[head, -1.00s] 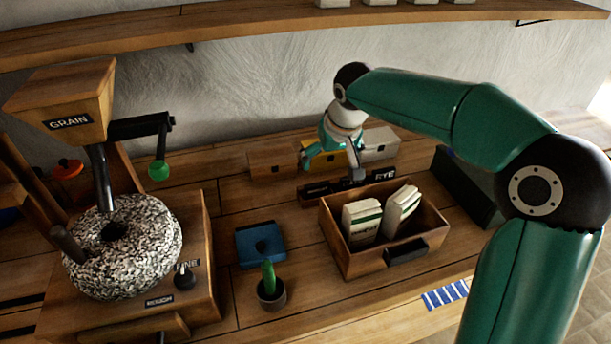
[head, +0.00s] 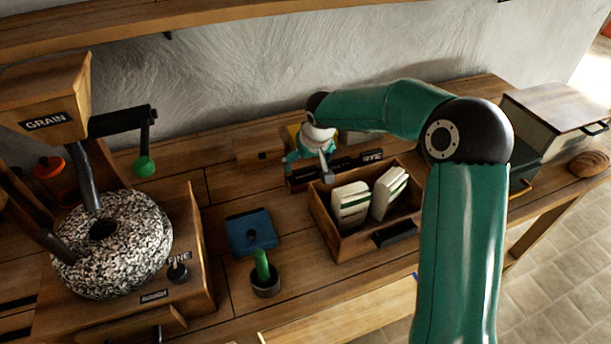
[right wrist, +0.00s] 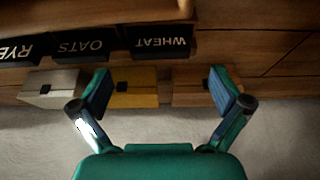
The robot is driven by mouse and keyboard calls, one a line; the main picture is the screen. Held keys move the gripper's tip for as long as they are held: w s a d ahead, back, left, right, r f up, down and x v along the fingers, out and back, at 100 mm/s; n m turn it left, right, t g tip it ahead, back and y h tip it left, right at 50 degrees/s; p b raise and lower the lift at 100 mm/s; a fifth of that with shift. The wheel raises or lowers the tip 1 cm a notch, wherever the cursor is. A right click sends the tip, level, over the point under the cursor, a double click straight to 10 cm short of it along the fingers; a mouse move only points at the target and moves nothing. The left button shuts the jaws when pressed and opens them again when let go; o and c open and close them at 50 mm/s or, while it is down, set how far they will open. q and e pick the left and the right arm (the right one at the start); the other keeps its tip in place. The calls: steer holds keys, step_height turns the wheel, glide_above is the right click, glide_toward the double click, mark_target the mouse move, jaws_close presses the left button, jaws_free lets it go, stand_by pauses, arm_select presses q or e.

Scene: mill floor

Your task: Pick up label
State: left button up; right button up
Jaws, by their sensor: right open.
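Black label plates with white lettering stand in a row on a wooden rack (head: 300,178). In the right wrist view they appear upside down: the WHEAT label (right wrist: 160,41), the OATS label (right wrist: 82,46) and the RYE label (right wrist: 18,48). The RYE label also shows in the head view (head: 372,157); my arm partly covers the others. My right gripper (head: 318,165) is over the rack. In the right wrist view my right gripper (right wrist: 162,88) is open and empty, its fingers spread around the yellow block's area, apart from the labels. My left gripper is not in view.
Behind the labels are a yellow block (right wrist: 133,90), a white block (right wrist: 52,88) and a wooden block (right wrist: 192,88). A wooden box (head: 350,242) with packets stands in front.

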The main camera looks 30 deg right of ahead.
mark_target(305, 169)
steer(key=p+x, duration=0.1)
steer(key=x, duration=0.4)
steer(key=shift+s, duration=0.1)
steer(key=c, duration=1.2)
